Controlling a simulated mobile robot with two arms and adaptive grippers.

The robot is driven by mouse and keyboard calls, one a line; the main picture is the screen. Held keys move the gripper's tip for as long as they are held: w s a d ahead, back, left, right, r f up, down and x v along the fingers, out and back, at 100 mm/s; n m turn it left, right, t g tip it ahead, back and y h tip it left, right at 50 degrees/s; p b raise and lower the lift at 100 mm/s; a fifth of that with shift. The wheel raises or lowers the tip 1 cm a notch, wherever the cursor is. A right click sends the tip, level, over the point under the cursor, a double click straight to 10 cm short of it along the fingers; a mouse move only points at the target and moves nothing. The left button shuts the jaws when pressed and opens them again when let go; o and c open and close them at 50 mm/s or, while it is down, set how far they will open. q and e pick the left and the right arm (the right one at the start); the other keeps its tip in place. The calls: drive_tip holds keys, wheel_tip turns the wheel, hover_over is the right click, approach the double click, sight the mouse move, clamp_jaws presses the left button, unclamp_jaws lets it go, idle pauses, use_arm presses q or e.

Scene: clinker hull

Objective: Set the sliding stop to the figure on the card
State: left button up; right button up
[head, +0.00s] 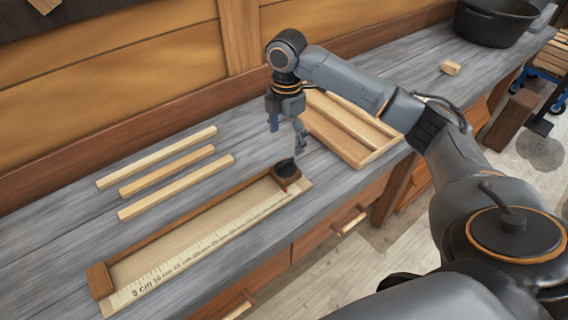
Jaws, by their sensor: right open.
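The measuring board (150,262) lies on the grey bench, with a pale scale along its front edge marked "5 cm" at the near left end. The dark sliding stop (287,174), with a black knob on top, sits near the board's right end. A small red mark shows at its front by the scale. My right gripper (287,136) points down, open and empty, just above and behind the stop; whether a finger touches the knob I cannot tell. The figure at the stop is too small to read. No card can be made out. My left gripper is out of view.
Several loose wooden strips (167,171) lie behind the board. A shallow wooden tray (345,128) stands right of my gripper. A small wood block (450,68) and a black pot (495,22) are farther right. Drawers (340,215) front the bench.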

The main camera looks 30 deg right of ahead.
sight(286, 162)
wheel_tip(286, 162, down, 6)
drive_tip(key=shift+w+p, duration=0.1)
drive_tip(key=shift+p, duration=0.45)
wheel_tip(286, 162, down, 5)
drive_tip(key=shift+r+p, duration=0.1)
drive_tip(key=shift+p, duration=0.3)
drive_tip(key=shift+w+f, duration=0.1)
drive_tip(key=shift+f, duration=0.4)
drive_tip(key=shift+c, duration=0.4)
drive_tip(key=c, duration=1.6)
drive_tip(key=a, duration=0.1)
drive_tip(key=a+p, duration=0.2)
drive_tip(key=a, duration=0.1)
drive_tip(key=shift+s+r, duration=0.2)
drive_tip(key=shift+s, duration=0.05)
drive_tip(key=shift+a+f, duration=0.1)
drive_tip(key=shift+f, duration=0.05)
drive_tip(key=o, duration=1.7)
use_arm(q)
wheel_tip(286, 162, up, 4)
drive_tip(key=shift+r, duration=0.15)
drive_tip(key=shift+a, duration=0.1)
use_arm(e)
drive_tip(key=shift+w, duration=0.1)
wheel_tip(286, 162, up, 12)
